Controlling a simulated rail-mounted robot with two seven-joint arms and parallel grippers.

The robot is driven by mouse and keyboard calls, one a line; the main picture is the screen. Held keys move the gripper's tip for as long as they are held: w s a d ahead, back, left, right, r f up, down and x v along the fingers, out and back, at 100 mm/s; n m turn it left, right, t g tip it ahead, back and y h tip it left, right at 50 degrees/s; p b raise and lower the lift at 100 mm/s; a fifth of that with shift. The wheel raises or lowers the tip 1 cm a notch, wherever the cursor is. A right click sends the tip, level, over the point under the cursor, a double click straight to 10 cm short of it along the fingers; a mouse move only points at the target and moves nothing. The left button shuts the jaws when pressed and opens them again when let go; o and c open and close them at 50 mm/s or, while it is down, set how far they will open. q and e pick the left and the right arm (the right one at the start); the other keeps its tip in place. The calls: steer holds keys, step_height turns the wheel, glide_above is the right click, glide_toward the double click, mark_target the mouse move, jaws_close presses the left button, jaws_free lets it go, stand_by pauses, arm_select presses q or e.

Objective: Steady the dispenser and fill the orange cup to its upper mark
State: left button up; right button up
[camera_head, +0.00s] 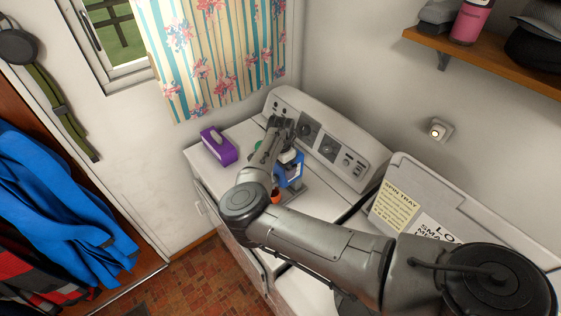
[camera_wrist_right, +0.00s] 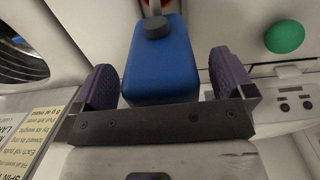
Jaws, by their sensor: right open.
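The blue dispenser (camera_head: 294,174) stands on the white machine top, partly hidden by my right arm. In the right wrist view its blue body (camera_wrist_right: 160,65) has a grey cap or knob on it. My right gripper (camera_head: 290,160) is open, with its purple-padded fingers (camera_wrist_right: 165,78) on either side of the blue body; I cannot tell whether either finger touches it. The orange cup (camera_head: 276,196) shows as a small patch beside my forearm, mostly hidden. Its upper mark and fill level cannot be seen. My left gripper is not in view.
The control panel (camera_head: 325,143) rises behind. A spin tray lid with labels (camera_head: 395,208) is at the right. A wooden shelf (camera_head: 490,70) hangs upper right.

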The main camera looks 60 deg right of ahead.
steer(key=c, duration=1.6)
steer(key=shift+c, duration=0.2)
